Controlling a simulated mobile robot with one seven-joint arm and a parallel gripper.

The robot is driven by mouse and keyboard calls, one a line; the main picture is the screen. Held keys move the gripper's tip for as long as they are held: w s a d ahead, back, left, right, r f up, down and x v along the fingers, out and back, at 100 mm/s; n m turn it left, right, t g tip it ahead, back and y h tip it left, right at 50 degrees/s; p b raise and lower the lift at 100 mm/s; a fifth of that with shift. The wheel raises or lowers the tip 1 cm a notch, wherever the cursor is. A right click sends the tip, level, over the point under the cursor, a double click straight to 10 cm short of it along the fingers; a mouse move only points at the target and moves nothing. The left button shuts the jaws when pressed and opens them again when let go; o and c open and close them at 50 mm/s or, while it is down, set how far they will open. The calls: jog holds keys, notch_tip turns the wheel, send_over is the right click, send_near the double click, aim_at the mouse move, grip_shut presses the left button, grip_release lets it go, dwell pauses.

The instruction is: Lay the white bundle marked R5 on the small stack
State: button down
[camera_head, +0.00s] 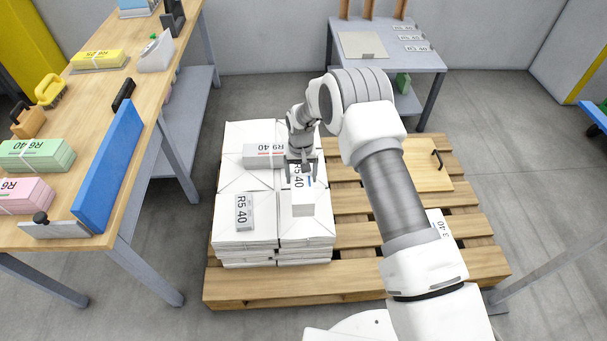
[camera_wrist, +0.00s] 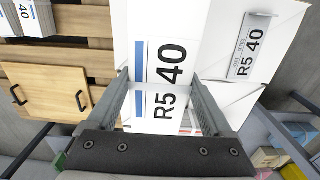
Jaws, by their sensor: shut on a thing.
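My gripper (camera_head: 301,165) is shut on a white bundle (camera_head: 303,203) marked R5 40 with a blue stripe, above the front right part of the large white stack (camera_head: 307,232). In the wrist view the held bundle (camera_wrist: 150,50) lies between the fingers; I cannot tell how far it is clear of the stack. A small white stack (camera_head: 440,224) stands at the right of the pallet, partly hidden by my arm. It also shows at the top left of the wrist view (camera_wrist: 28,18), with a label on top.
Grey-white label blocks marked R5 40 (camera_head: 244,212) and R9 40 (camera_head: 264,155) sit on the large stack. A wooden board with a black handle (camera_head: 427,168) lies on the pallet (camera_head: 350,272). A workbench (camera_head: 95,130) stands left, a grey table (camera_head: 385,55) behind. Bare slats lie between the stacks.

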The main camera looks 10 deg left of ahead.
dwell(0.4)
jog(key=shift+f+b, duration=3.3)
jog(key=shift+f, duration=0.5)
jog(key=shift+f+b, duration=0.3)
jog(key=shift+f, duration=0.3)
grip_release()
jog(key=shift+f, duration=0.1)
